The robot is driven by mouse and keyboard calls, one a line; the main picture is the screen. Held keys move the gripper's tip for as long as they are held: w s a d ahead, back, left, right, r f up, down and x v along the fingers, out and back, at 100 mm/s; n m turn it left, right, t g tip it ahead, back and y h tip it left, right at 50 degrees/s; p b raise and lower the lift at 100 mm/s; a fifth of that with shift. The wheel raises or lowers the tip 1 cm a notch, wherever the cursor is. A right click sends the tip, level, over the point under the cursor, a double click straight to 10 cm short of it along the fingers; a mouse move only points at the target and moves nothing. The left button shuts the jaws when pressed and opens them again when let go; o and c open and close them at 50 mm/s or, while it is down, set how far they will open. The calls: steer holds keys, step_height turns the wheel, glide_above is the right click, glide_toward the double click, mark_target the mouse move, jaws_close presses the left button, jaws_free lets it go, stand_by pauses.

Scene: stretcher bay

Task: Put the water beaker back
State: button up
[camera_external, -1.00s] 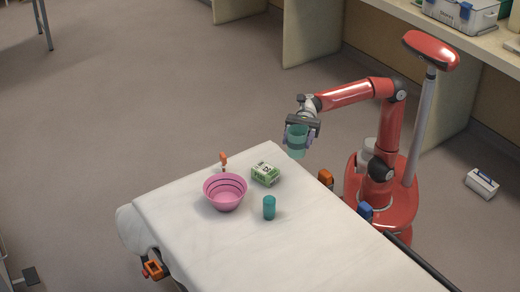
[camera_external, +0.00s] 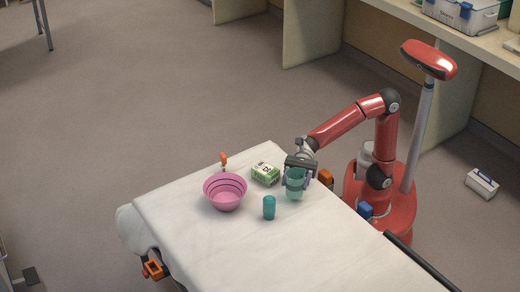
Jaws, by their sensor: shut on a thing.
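The water beaker (camera_external: 294,187) is a translucent teal cup. It is upright between the fingers of my gripper (camera_external: 297,182), at the right edge of the white-covered stretcher (camera_external: 225,252). My gripper is shut on it from above. The beaker's base is at or just above the sheet; I cannot tell whether it touches. A smaller, darker teal cylinder (camera_external: 269,207) stands on the stretcher to the lower left of the beaker.
A pink bowl (camera_external: 225,192) with dark rings and a green-and-white box (camera_external: 265,174) stand left of my gripper. An orange clamp (camera_external: 223,160) is at the far edge. The near stretcher is clear. A white box (camera_external: 481,184) lies on the floor at right.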

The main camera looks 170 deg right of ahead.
steer(key=shift+f, duration=1)
steer(key=shift+f, duration=0.15)
steer(key=o, duration=1.1)
steer(key=shift+c, duration=0.2)
steer(key=shift+s+r, duration=0.1)
steer(key=shift+r, duration=0.15)
steer(key=s, duration=0.4)
steer(key=s+a, duration=0.1)
steer(key=s, duration=0.6)
steer(key=shift+s+a+f, duration=0.1)
steer(key=shift+s+a, duration=0.1)
steer(key=shift+s, duration=0.2)
